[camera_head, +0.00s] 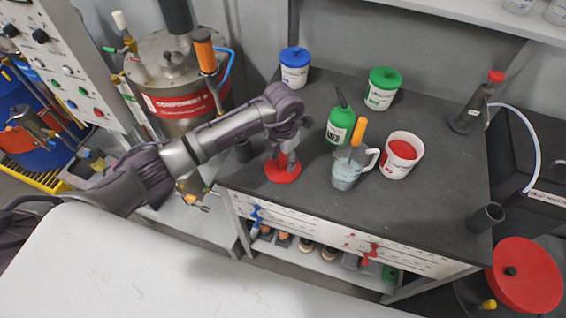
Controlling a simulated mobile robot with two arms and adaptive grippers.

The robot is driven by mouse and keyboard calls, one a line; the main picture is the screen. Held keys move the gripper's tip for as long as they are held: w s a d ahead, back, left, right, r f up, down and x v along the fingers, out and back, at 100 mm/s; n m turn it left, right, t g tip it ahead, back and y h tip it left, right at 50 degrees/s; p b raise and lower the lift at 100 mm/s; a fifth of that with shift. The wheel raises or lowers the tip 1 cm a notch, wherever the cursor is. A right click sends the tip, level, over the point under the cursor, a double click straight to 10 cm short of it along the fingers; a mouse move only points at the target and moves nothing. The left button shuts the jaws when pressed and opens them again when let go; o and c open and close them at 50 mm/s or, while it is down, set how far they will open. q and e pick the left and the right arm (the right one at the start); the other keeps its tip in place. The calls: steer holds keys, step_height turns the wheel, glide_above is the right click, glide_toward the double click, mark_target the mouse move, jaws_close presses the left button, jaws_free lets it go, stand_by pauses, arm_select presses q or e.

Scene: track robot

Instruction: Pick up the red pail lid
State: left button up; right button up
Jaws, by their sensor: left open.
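The red pail lid (279,175) lies flat on the dark workbench, near its front left edge. It is a small red disc, partly covered by my gripper. My left gripper (290,160) points down at the lid from above, with its fingertips at or just above it; I cannot tell whether they touch. It is open. A white pail (399,168) without a lid, red inside, stands to the right on the bench. My right gripper is out of view.
A glass mug (346,174) with an orange-handled tool, a green bottle (340,128), a blue-lidded pail (295,68) and a green-lidded pail (382,89) stand on the workbench (440,205). A steel tank (175,75) is at left. The bench's right part has free room.

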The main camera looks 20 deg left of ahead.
arm_select(q)
steer(key=shift+f, duration=0.35)
jaws_close()
